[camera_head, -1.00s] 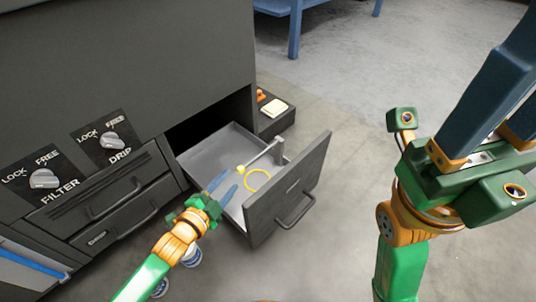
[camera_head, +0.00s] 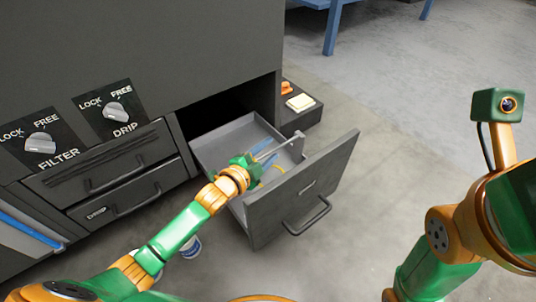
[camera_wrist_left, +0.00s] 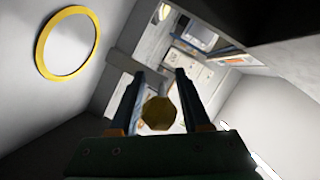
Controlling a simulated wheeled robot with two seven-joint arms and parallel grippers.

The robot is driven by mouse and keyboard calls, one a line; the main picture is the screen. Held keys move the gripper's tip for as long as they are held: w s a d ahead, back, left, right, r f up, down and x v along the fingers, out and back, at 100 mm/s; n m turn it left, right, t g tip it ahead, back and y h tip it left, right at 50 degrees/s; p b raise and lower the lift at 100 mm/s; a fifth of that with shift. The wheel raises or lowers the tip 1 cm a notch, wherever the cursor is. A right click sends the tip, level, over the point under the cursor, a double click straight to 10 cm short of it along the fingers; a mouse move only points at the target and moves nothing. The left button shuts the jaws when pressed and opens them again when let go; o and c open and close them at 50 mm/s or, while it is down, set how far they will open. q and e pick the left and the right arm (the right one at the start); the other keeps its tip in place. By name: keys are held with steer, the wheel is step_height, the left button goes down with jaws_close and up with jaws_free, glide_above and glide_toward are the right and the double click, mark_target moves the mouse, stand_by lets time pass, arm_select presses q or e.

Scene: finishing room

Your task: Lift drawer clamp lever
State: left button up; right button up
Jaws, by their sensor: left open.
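The open drawer (camera_head: 300,205) juts out from the dark cabinet. Inside it the clamp lever (camera_head: 290,142), a grey bar, shows near the right wall; its yellow knob is hidden behind my gripper in the head view. My left gripper (camera_head: 267,154) is over the drawer with its blue fingers apart. In the left wrist view the yellow knob (camera_wrist_left: 159,113) appears between the two open fingers (camera_wrist_left: 160,76); I cannot tell whether they touch it. A yellow ring (camera_wrist_left: 68,44) lies in the drawer, partly hidden in the head view. The right gripper's fingers are out of view.
The cabinet front has a FILTER knob (camera_head: 40,143) and a DRIP knob (camera_head: 117,112). A closed lower drawer (camera_head: 125,195) is left of the open one. A can (camera_head: 191,247) stands on the floor below.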

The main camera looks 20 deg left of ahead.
arm_select(q)
jaws_close()
stand_by(1.4)
